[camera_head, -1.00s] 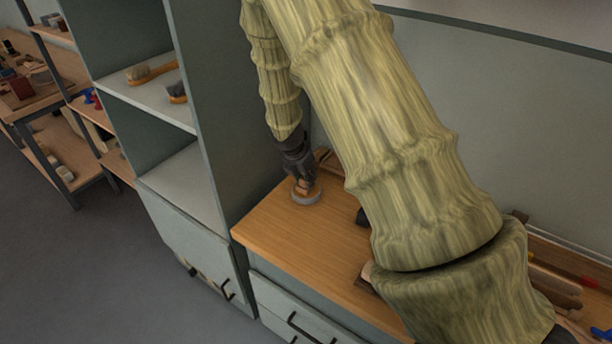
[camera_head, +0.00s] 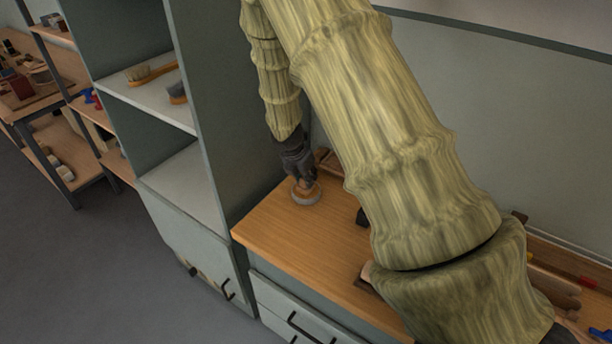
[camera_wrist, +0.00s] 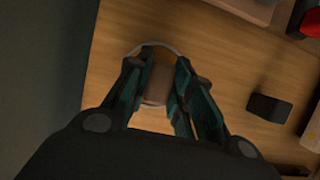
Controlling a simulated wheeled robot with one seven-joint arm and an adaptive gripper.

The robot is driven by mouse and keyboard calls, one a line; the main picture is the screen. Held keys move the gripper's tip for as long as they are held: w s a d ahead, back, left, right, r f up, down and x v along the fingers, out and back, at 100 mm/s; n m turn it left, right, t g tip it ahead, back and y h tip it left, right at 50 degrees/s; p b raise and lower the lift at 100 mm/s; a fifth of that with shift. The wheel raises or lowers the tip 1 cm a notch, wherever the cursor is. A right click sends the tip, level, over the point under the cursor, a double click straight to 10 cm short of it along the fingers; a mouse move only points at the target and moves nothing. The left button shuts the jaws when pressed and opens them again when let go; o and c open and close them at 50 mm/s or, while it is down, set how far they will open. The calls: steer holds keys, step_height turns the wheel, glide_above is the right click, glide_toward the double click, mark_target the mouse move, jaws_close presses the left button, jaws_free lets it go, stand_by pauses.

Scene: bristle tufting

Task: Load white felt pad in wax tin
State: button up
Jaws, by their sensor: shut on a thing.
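My gripper (camera_head: 305,180) points down at the back left of the wooden worktop, right over a round grey tin (camera_head: 306,199). In the wrist view the two fingers (camera_wrist: 158,68) are closed on a small tan-brown piece (camera_wrist: 156,84), which seems to be the felt pad, though it does not look white here. The pale curved rim of the tin (camera_wrist: 153,45) shows just beyond the fingertips, around the held piece. The piece is at or just above the tin's opening; the fingers hide whether it touches the inside.
The worktop (camera_head: 285,232) is clear in front of the tin. A dark block (camera_wrist: 270,108) stands to the right. A tall grey shelf unit (camera_head: 215,150) rises close on the left, with brushes (camera_head: 150,73) on it. My arm hides much of the worktop's right side.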

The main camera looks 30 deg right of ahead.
steer(key=shift+r+p, duration=3.1)
steer(key=shift+r, duration=0.3)
